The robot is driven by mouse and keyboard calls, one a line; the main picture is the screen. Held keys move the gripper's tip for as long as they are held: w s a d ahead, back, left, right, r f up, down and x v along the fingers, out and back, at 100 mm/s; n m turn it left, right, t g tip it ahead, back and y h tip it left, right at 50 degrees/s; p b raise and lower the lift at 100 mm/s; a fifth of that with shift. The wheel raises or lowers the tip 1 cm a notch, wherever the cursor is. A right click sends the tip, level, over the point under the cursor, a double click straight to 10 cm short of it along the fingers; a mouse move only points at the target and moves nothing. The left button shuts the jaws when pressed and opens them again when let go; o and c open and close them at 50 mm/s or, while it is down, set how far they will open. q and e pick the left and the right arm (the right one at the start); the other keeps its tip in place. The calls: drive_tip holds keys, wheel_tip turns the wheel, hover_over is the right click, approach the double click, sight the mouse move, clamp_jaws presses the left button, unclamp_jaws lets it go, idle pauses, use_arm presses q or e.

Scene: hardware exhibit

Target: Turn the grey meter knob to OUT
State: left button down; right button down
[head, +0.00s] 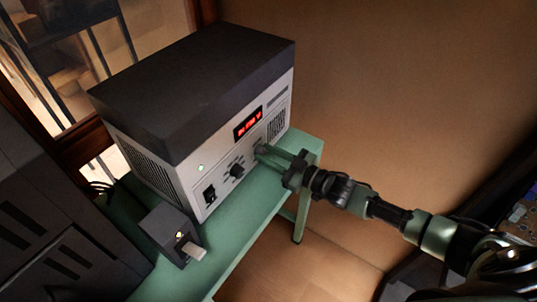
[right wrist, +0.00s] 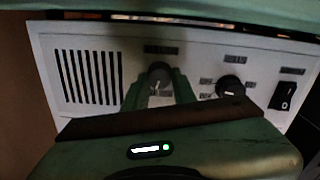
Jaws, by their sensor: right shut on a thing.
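The meter is a white-fronted box (head: 188,178) with a dark top and a lit red display (head: 248,124). Its grey knob (right wrist: 159,74) sits between the two green fingers of my right gripper (right wrist: 160,92) in the right wrist view, where the panel appears upside down. My right gripper (head: 264,151) reaches the panel from the right in the head view and is shut on the knob; the fingers mostly hide the knob there. A pale mark shows on the knob's face, but the labels around it are too blurred to read. My left gripper is not in view.
A black knob (head: 237,171) and a black rocker switch (head: 210,193) are on the same panel. A small dark box with a pale lever (head: 194,251) stands in front on the green table (head: 238,240). Dark equipment (head: 50,235) stands at left. Floor is open at right.

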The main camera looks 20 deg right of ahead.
drive_tip(key=n, duration=0.3)
drive_tip(key=shift+n+b, duration=0.3)
drive_tip(key=shift+b, duration=0.05)
drive_tip(key=shift+n+b, duration=0.35)
drive_tip(key=shift+n, duration=1.45)
drive_tip(key=c, duration=1.1)
unclamp_jaws()
drive_tip(key=shift+c, duration=0.2)
drive_tip(key=shift+s, duration=0.1)
drive_tip(key=b+v, duration=0.1)
drive_tip(key=v, duration=0.6)
drive_tip(key=shift+f, duration=0.15)
drive_tip(key=shift+s+d, duration=0.2)
drive_tip(key=shift+s, duration=0.1)
